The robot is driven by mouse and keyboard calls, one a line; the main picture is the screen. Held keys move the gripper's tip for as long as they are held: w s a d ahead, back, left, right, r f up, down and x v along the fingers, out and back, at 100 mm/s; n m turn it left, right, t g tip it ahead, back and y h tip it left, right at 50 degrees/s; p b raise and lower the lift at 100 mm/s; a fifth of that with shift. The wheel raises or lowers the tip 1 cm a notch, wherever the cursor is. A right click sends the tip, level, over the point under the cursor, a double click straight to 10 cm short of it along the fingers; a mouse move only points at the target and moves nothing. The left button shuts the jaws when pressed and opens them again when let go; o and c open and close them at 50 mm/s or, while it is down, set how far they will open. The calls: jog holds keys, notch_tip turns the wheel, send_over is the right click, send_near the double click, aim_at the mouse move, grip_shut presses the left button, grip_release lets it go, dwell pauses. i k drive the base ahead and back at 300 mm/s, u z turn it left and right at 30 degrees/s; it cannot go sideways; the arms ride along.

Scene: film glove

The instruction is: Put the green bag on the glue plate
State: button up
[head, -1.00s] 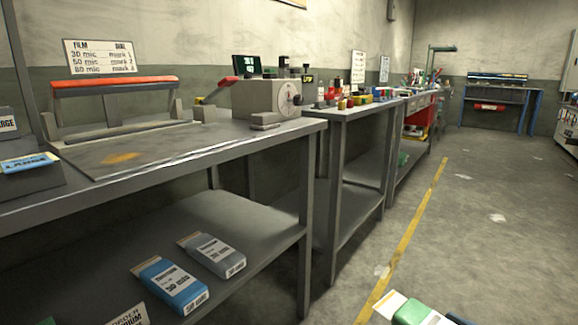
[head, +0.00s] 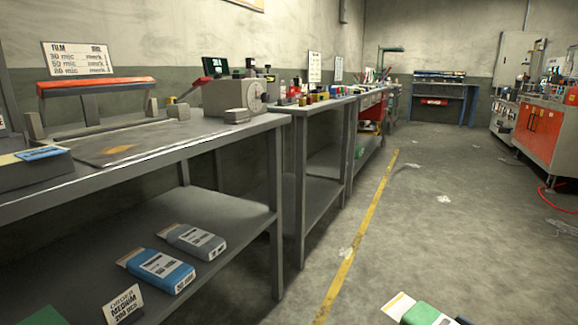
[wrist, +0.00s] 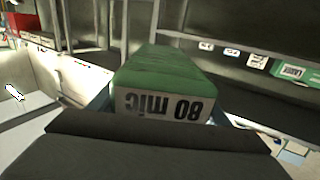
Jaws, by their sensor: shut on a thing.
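The green bag (head: 426,314), with a white label, shows at the bottom edge of the head view, to the right. In the wrist view the green bag (wrist: 168,70) fills the middle, its "80 mic" print upside down. My gripper (wrist: 155,130) is shut on the bag; its fingertips are mostly hidden. A flat grey plate with an orange-brown stain (head: 150,152) lies on the near bench at left, before the red-barred device. It may be the glue plate; no label on it is readable. The bag is well apart from it, over the aisle side.
The near bench's lower shelf (head: 222,222) holds a blue bag (head: 160,268), a grey bag (head: 193,240) and an order card (head: 123,304). Further benches line the wall. Orange-fronted machines (head: 545,135) stand at right. The floor aisle (head: 440,235) is open, with a yellow line.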

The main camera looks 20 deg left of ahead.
aim_at(143, 136)
jog(key=k, duration=0.45)
jog(key=u, duration=1.45)
jog(key=i, duration=0.1)
jog(key=u, duration=0.05)
